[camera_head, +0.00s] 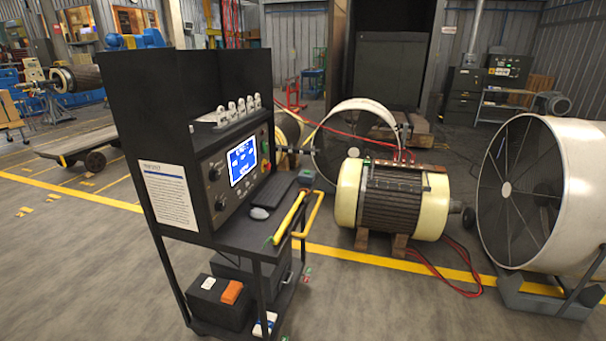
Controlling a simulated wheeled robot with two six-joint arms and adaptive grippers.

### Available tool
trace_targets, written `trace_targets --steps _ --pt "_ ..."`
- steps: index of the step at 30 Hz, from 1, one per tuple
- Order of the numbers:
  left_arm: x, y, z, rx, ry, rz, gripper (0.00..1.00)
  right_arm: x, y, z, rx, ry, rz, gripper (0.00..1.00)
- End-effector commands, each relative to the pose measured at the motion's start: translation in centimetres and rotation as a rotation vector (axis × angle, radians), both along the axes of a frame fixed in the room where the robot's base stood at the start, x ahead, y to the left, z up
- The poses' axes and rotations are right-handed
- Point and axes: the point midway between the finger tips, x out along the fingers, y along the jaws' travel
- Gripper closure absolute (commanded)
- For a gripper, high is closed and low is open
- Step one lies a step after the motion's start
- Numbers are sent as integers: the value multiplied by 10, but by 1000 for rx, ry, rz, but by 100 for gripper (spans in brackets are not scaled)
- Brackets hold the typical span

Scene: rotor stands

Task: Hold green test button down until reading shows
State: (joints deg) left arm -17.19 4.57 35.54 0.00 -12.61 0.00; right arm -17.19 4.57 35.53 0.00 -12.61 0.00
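A black test cart (183,111) stands left of centre with an instrument panel on its side. A lit blue screen (242,160) on the panel shows white text too small to read. A small red button (266,166) sits right of the screen, with small controls near it. Neither of my grippers is in view.
A cream motor (392,200) on wooden blocks and a large round fan housing (541,195) stand to the right, with red cables on the floor. Open floor lies at front left.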

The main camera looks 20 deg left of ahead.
Motion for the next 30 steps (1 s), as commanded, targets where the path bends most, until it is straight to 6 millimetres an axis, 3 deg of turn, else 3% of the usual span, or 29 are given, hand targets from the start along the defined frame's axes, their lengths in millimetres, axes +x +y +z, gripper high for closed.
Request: trace_targets --steps 14,23,30 --pt "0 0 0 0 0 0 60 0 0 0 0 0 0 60" --pt "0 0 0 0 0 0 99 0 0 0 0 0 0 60" --pt "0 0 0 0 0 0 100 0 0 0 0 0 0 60"
